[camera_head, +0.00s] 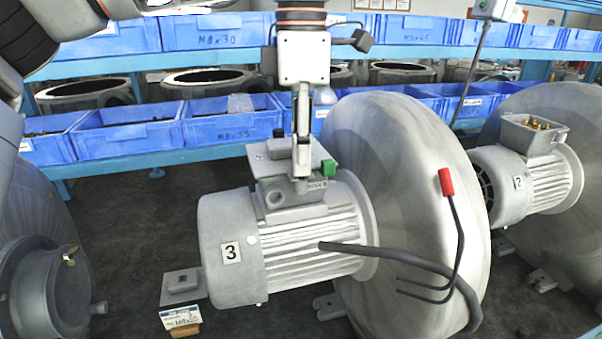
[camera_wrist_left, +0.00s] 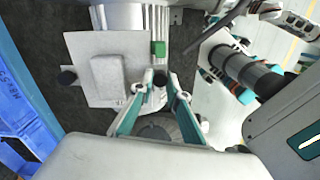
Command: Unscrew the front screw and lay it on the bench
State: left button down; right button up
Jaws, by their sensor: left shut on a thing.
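My left gripper (camera_head: 301,172) comes down from above onto the terminal box (camera_head: 287,196) of the motor marked 3 (camera_head: 290,245). In the left wrist view its two fingers (camera_wrist_left: 160,82) are closed around a small dark head, which I take as the front screw (camera_wrist_left: 160,77). The fingertips hide most of it. In the head view the screw is not distinguishable, and I cannot tell whether its thread is still in the box. A grey cover plate (camera_wrist_left: 107,73) and a green block (camera_wrist_left: 158,47) lie close to the fingers; the block also shows in the head view (camera_head: 329,168).
A black cable (camera_head: 385,255) and a red-capped lead (camera_head: 446,183) hang before the big blower housing (camera_head: 395,150). Another dark knob (camera_wrist_left: 67,77) is at the plate's far edge. Blue bins (camera_head: 125,135) line the back rack.

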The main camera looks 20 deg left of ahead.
pick_arm(q)
jog(key=shift+r+p, duration=0.4)
jog(key=shift+r, duration=0.3)
dwell(0.5)
jog(key=shift+r, duration=1.9)
jog(key=shift+d, duration=0.15)
